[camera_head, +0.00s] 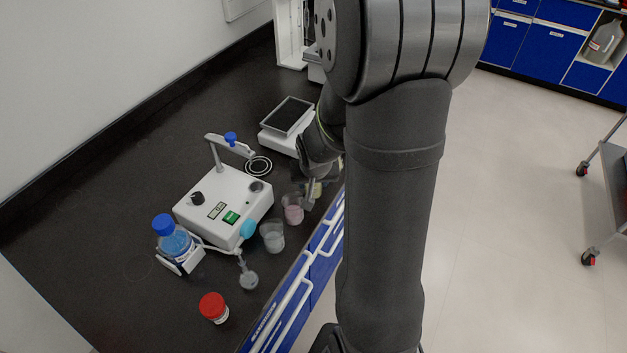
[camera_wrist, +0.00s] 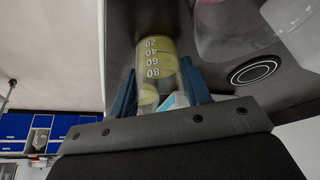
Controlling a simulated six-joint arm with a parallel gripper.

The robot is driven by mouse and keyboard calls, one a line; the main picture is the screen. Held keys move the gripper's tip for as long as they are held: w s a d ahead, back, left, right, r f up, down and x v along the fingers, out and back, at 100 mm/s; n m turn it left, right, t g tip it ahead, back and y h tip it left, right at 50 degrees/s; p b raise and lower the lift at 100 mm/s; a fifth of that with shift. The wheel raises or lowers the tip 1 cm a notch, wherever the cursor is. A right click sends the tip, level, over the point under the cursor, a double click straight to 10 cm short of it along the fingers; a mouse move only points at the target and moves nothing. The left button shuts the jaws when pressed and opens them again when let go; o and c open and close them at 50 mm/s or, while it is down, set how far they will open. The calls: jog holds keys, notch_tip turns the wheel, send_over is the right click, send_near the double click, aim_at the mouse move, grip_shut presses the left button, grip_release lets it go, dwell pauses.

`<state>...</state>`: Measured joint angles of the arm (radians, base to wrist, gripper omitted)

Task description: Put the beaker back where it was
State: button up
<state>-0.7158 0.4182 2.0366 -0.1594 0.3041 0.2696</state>
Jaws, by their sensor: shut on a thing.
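My gripper (camera_wrist: 160,88) is shut on a beaker (camera_wrist: 156,62) with yellow-green contents. White graduation marks show on its wall, and the two dark blue fingers are on either side of it. In the head view my gripper (camera_head: 309,196) is by the bench's right edge, and the held beaker (camera_head: 316,189) is partly hidden by my arm. I cannot tell whether its base touches the bench. A beaker with pink contents (camera_head: 292,210) stands just left of the gripper. A clear beaker (camera_head: 272,238) stands nearer the front.
The white distiller unit (camera_head: 222,205) stands left of the beakers, with a blue-capped bottle (camera_head: 174,240) beside it. A small flask (camera_head: 249,280) and red-lidded jar (camera_head: 213,307) stand in front. A balance (camera_head: 287,117) is behind. The dark bench (camera_head: 100,230) is clear at left.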

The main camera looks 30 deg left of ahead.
jog(key=o, duration=1.1)
jog(key=shift+f, duration=0.1)
jog(key=v, duration=1.2)
jog(key=x, duration=1.2)
